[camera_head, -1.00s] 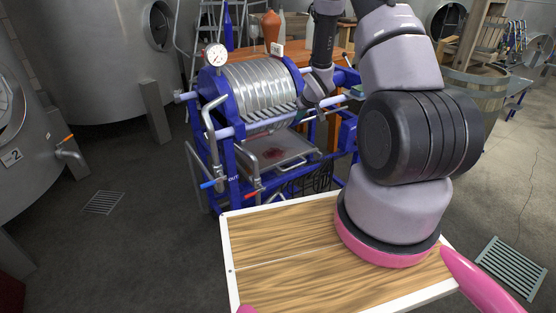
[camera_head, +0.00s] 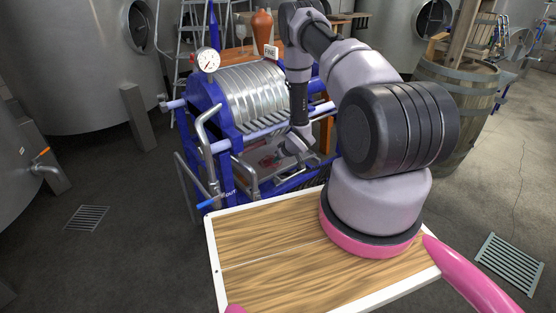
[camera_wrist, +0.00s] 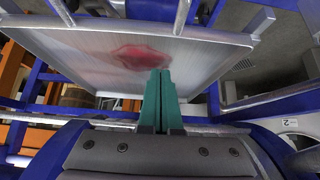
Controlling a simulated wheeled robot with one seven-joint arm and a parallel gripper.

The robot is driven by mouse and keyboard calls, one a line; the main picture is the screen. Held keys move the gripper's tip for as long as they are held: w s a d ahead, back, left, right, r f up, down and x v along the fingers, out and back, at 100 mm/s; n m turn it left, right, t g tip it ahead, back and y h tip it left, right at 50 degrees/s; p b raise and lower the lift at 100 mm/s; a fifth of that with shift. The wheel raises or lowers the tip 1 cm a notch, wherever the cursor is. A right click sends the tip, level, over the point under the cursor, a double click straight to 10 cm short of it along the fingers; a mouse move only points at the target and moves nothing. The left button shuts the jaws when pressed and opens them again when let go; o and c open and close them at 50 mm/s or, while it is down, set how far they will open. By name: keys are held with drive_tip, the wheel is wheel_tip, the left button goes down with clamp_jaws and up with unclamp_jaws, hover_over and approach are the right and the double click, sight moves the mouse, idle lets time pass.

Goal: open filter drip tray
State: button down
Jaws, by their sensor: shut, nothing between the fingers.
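The filter drip tray (camera_head: 247,160) is a shallow grey metal tray under the ribbed plate pack, in the blue filter frame. A red stain lies on it. In the wrist view the tray (camera_wrist: 80,45) fills the upper part, its rim and red stain in sight. My gripper (camera_head: 277,153) is low at the tray, partly hidden by my wrist. In the wrist view its teal fingers (camera_wrist: 160,75) are shut with nothing between them and overlap the tray's edge, pointing toward the stain. I cannot tell whether they touch the tray. Its handle is not clear now.
The plate filter (camera_head: 255,95) with its gauge (camera_head: 208,60) and blue frame stands close around my gripper. Pipes and a blue-handled valve (camera_head: 207,204) are at its front left. A wooden board with a white rim (camera_head: 213,250) is in front. Floor at left is open.

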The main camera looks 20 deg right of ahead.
sight(273, 172)
drive_tip(key=x, duration=0.6)
drive_tip(key=shift+w+f, duration=0.1)
drive_tip(key=shift+f, duration=0.1)
drive_tip(key=shift+s+d, duration=0.15)
drive_tip(key=shift+s, duration=0.3)
drive_tip(key=shift+s+d, duration=0.15)
drive_tip(key=shift+s, duration=0.35)
drive_tip(key=shift+s+d, duration=0.3)
drive_tip(key=shift+s, duration=0.6)
